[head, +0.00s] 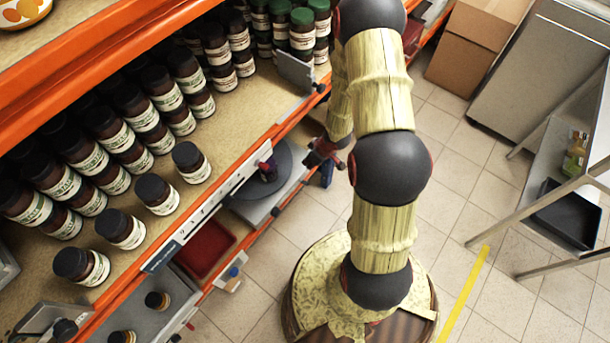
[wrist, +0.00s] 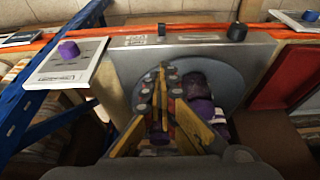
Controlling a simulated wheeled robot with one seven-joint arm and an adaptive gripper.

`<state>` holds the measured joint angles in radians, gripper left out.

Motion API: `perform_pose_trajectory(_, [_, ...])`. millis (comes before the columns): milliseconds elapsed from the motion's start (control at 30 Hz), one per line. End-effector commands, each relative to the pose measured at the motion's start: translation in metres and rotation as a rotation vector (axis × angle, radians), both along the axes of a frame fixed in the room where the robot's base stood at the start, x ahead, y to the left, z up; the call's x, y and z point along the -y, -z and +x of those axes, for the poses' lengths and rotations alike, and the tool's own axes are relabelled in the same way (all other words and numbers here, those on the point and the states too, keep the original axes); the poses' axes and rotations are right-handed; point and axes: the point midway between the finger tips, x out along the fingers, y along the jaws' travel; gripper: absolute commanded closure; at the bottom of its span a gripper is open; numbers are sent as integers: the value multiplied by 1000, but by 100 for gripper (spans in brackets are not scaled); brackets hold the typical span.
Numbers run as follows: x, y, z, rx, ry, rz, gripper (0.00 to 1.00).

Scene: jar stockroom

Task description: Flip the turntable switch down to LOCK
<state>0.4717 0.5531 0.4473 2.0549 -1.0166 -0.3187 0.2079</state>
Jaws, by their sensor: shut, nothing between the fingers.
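The turntable is a dark grey disc (head: 290,158) on a pale grey base in the lower shelf, left of my gripper in the head view. In the wrist view the disc (wrist: 228,84) lies behind and around my gripper (wrist: 163,72). A small dark upright piece (wrist: 161,29) stands on the base's orange-edged side beside a small label; it may be the switch, but its up or down position is too small to tell. A black knob (wrist: 237,32) sits to its right.
A white panel with a purple knob (wrist: 68,50) is at the left of the wrist view, near a blue post (wrist: 40,95). Dark purple round objects (wrist: 196,84) sit beside my fingers. A red tray (head: 205,248) is beside the turntable. Jars (head: 191,162) crowd the shelf above.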

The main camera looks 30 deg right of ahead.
Motion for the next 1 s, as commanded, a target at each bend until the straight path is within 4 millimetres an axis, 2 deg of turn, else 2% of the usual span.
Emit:
perform_pose_trajectory(233, [0,2,1,-1,0,-1,100])
perform_pose_trajectory(367, [-2,13,4,-2,-1,-1,100])
perform_pose_trajectory(867, [-13,101,35,-3,0,-1,100])
perform_pose_trajectory(1000, [-9,118,25,-3,4,-2,100])
